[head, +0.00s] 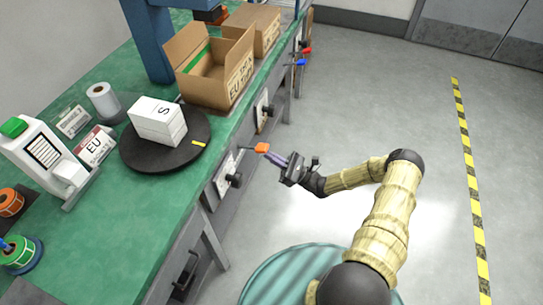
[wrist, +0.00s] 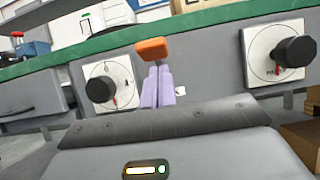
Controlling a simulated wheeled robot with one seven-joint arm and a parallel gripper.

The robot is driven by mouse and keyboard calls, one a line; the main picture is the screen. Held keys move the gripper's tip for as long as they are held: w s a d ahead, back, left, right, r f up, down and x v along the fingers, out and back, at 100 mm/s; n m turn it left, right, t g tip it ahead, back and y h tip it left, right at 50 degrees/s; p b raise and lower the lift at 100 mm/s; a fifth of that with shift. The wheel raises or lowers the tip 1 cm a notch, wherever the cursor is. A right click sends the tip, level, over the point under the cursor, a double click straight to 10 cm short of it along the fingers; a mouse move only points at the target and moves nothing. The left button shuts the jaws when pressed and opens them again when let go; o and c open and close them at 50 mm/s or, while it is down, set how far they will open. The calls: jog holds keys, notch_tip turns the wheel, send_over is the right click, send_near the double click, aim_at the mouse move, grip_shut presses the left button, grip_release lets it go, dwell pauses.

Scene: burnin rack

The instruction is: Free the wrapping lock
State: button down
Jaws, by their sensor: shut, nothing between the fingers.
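My gripper (head: 279,158) is shut and empty in front of the bench's front panel; its two pale purple fingers (wrist: 157,86) lie together. An orange handle (head: 262,148) is right at the fingertips in the head view. In the wrist view the orange handle (wrist: 152,49) shows just beyond the tips; I cannot tell whether they touch. A dark round knob (head: 235,180) on a white plate lies to the left, also in the wrist view (wrist: 100,89). A second dark knob (head: 268,110) sits farther along, at right in the wrist view (wrist: 295,51). No label names the wrapping lock.
The green bench (head: 112,215) carries a black turntable (head: 190,149) with a white box (head: 157,121) on it, an open carton (head: 212,78) and a label printer (head: 42,150). Red and blue handles (head: 300,62) hang farther along the front. Floor to the right is clear.

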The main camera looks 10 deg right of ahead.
jog(key=f+b+v, duration=0.1)
jog(key=b+v, duration=0.1)
jog(key=v, duration=1)
jog(key=shift+a+f, duration=0.25)
jog(key=shift+f, duration=0.15)
jog(key=shift+w+a, duration=0.1)
